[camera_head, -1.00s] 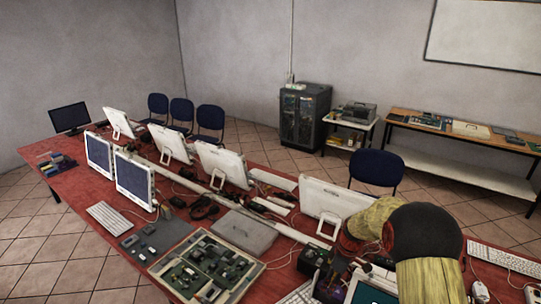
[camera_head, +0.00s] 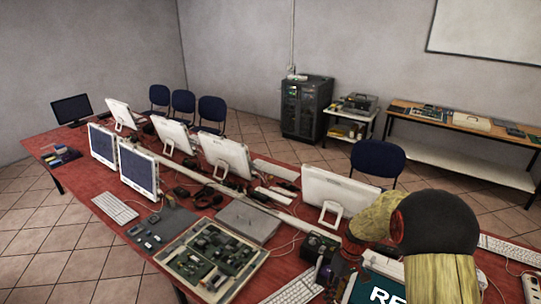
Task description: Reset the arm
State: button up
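My arm (camera_head: 438,222) shows at the lower right, with yellowish, rough-textured links and a large black rounded joint. It is in front of the right part of a long red table (camera_head: 77,174). My gripper is outside the picture, so its opening cannot be seen. The arm hides part of the table and part of a dark green panel with white letters "RE" (camera_head: 383,294).
White monitors (camera_head: 334,189), a keyboard (camera_head: 115,208), a circuit-board tray (camera_head: 212,258), a grey flat case (camera_head: 247,221) and cables crowd the table. A blue chair (camera_head: 378,160) stands behind it. A dark cabinet (camera_head: 305,107) and side bench (camera_head: 466,123) are farther back; tiled floor lies between.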

jog(key=s+r+m+t+b, duration=0.1)
jog(key=s+r+t+b, duration=0.1)
jog(key=s+r+b, duration=0.3)
jog(key=s+a+r+m+t+h+b, duration=0.1)
jog(key=s+r+m+t+b, duration=0.1)
jog(key=s+b, duration=0.4)
jog(key=s+a+r+m+t+h+b, duration=0.1)
jog(key=s+r+b, duration=0.4)
jog(key=s, duration=0.8)
notch_tip(320, 180, up, 3)
jog(key=m+t, duration=0.1)
jog(key=t, duration=0.1)
jog(key=shift+s+a+f+t+b, duration=0.2)
jog(key=shift+s+t+b, duration=0.1)
jog(key=shift+s+b, duration=0.1)
jog(key=shift+c, duration=0.2)
